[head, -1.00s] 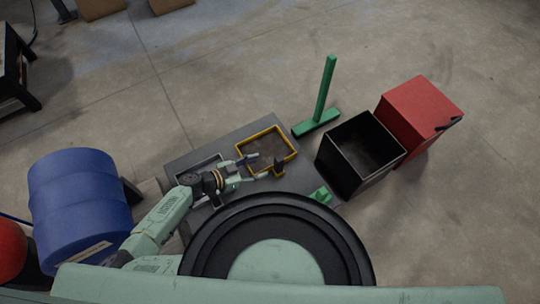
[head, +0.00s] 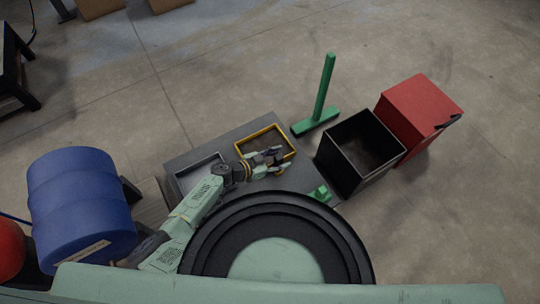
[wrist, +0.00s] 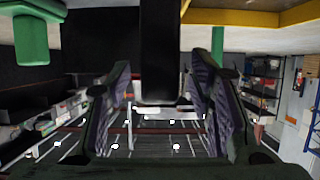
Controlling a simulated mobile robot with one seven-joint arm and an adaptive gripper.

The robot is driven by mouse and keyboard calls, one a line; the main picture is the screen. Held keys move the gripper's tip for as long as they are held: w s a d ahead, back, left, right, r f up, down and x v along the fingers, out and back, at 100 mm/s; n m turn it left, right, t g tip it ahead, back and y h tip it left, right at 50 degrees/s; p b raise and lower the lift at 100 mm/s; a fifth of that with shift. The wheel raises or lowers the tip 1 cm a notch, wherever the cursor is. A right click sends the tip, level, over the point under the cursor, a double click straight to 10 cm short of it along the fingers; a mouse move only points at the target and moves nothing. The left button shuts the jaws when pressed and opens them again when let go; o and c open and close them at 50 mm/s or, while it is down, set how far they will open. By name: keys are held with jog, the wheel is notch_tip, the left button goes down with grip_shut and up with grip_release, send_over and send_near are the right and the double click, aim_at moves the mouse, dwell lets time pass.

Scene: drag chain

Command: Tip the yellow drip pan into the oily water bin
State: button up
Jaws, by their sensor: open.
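The yellow drip pan (head: 255,134), a rectangular tray with a dark inside, lies on the grey bench; its yellow edge (wrist: 270,20) shows at the upper right of the wrist view. My gripper (head: 278,162) is open at the pan's near right side, partly covering it. In the wrist view, a dark upright bar (wrist: 160,50), apparently the pan's handle, stands between my open fingers, with gaps on both sides. The black open-topped bin (head: 338,172), apparently the oily water bin, stands right of the bench.
A red box (head: 420,110) stands beside the bin. A green post on a flat foot (head: 318,122) stands behind the bench. A small green block (head: 320,194) sits at the bench's near right. A grey tray (head: 187,180) lies left of the pan.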

jog(key=shift+c, duration=0.4)
grip_shut()
dwell(0.5)
